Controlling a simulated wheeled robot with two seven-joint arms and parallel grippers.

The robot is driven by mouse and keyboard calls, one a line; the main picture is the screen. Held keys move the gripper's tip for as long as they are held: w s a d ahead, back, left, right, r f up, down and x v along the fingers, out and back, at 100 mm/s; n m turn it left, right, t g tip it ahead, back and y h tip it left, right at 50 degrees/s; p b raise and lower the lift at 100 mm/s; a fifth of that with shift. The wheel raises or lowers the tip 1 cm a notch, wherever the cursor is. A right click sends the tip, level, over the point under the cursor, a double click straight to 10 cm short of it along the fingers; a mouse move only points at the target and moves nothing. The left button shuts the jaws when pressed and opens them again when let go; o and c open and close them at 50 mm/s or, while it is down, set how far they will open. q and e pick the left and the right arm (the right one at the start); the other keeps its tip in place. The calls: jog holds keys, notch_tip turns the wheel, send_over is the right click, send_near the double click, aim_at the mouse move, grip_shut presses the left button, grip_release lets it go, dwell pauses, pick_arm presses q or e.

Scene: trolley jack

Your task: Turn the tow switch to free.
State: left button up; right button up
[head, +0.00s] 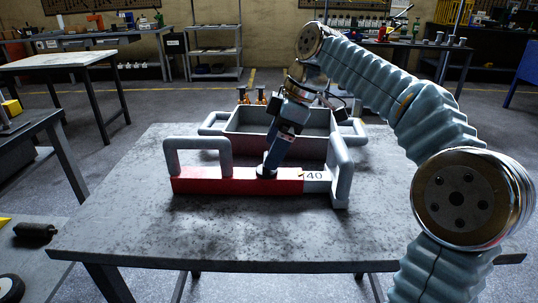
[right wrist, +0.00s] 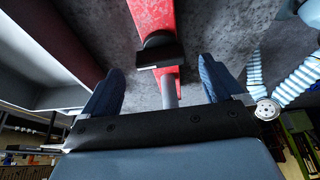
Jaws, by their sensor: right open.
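A dark switch knob (head: 266,172) sits on the red bar (head: 220,184) at the front of a grey frame on the table. In the right wrist view the dark knob (right wrist: 158,50) shows with a grey post below it. My right gripper (head: 270,160) is right over the knob, pointing down. In the right wrist view its two blue fingers (right wrist: 160,66) are apart, with the knob and post between or just beyond their tips; I cannot tell whether they touch. A "40" label (head: 314,176) is right of the knob, and a small yellow mark is beside it. My left gripper is not seen.
The frame has grey handles at left (head: 196,143) and right (head: 340,165), close to the gripper. An open grey tray (head: 300,120) stands behind the bar. The worn grey table (head: 120,228) is clear in front and to the left.

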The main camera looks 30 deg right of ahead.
jog(key=shift+x, duration=1.55)
jog(key=shift+c, duration=0.4)
jog(key=c, duration=1)
